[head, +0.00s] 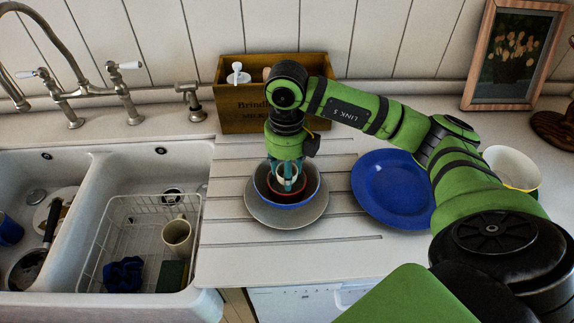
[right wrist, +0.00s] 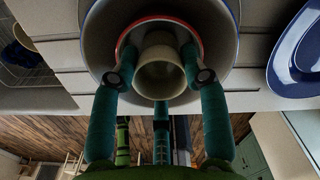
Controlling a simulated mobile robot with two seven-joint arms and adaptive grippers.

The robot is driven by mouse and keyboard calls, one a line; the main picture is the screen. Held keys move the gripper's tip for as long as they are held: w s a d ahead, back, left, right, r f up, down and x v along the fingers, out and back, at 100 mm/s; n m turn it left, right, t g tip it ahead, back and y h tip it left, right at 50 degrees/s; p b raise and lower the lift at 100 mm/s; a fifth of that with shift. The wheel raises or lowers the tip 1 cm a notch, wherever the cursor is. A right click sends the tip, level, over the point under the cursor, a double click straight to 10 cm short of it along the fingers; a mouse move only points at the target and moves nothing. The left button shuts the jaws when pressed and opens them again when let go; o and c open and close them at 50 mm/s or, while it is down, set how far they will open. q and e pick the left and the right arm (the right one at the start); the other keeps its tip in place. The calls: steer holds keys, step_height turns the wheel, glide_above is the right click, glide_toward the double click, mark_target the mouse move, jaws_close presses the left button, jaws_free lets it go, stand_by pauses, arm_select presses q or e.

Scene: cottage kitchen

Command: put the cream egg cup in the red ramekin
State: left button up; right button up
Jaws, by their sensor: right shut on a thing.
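The cream egg cup (head: 287,171) is between the fingers of my right gripper (head: 287,177), which is shut on it. It also shows in the right wrist view (right wrist: 161,80), with a finger on each side. The cup is inside the rim of the red ramekin (head: 287,195), whose red rim also shows in the right wrist view (right wrist: 140,24). I cannot tell whether the cup's base touches the ramekin's floor. The ramekin stands in a blue-rimmed bowl (head: 263,190) on a grey plate (head: 286,221). My left gripper is out of view.
A blue plate (head: 392,196) lies to the right on the counter, with a pale bowl (head: 511,166) beyond my arm. A wooden box (head: 240,112) stands behind the stack. The sink with a wire rack (head: 120,235) holding a mug (head: 177,237) is at left. Bare drainboard lies in front.

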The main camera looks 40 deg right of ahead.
steer(key=shift+f+b, duration=0.35)
steer(key=shift+b, duration=0.05)
steer(key=o, duration=1.3)
steer(key=shift+r, duration=0.15)
steer(key=shift+r+p, duration=0.25)
steer(key=shift+p, duration=0.1)
step_height(320, 180, up, 4)
steer(key=shift+w+b, duration=0.1)
steer(key=shift+b, duration=0.65)
steer(key=shift+r+p, duration=0.3)
steer(key=shift+r, duration=3.7)
